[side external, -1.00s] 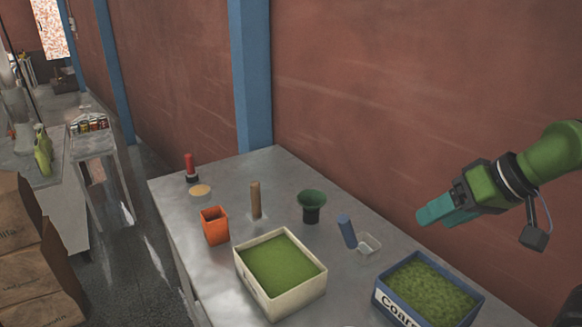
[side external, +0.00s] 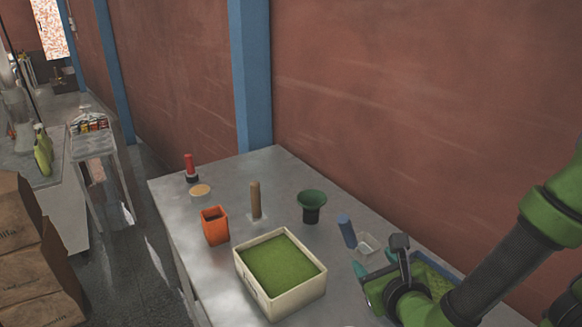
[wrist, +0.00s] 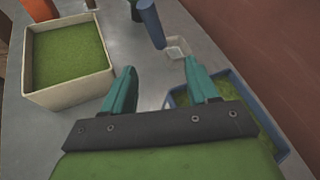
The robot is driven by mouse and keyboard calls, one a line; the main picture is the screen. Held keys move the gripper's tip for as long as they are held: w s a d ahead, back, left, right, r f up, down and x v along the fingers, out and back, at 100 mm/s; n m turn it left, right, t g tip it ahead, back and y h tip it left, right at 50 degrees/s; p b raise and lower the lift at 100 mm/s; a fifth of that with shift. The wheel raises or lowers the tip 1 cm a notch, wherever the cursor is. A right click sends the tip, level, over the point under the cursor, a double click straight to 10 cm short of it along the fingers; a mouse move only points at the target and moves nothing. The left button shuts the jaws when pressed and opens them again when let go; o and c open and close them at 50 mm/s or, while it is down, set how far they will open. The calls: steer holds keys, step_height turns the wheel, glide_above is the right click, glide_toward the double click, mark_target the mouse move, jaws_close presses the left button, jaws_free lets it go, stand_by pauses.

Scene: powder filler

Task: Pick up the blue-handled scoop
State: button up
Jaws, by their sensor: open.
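The blue-handled scoop (side external: 347,231) rests on the metal table with its blue handle pointing up and its clear pan on the tabletop. In the wrist view its handle (wrist: 151,24) shows at the top, with the clear pan (wrist: 177,47) just below and to the right. My gripper (wrist: 160,80) is open, with two teal fingers apart and nothing between them. The scoop lies ahead of the fingertips, apart from them. In the side external view my gripper (side external: 364,277) is low at the right, beside the scoop and over the blue bin; its far finger is partly hidden.
A cream bin (side external: 254,291) of green powder stands left of the scoop. A blue bin (wrist: 172,101) of green powder lies under my gripper. A green funnel (side external: 312,201), a wooden-handled tool (side external: 255,200), an orange cup (side external: 214,226) and a red-handled tool (side external: 189,165) stand farther back.

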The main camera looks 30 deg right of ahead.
steer(key=shift+n+t, duration=0.3)
steer(key=shift+n, duration=0.5)
steer(key=x, duration=1.7)
steer(key=shift+w+a+r, duration=0.25)
steer(key=shift+a+r, duration=0.05)
steer(key=shift+r, duration=0.05)
steer(key=shift+c, duration=0.4)
jaws_close()
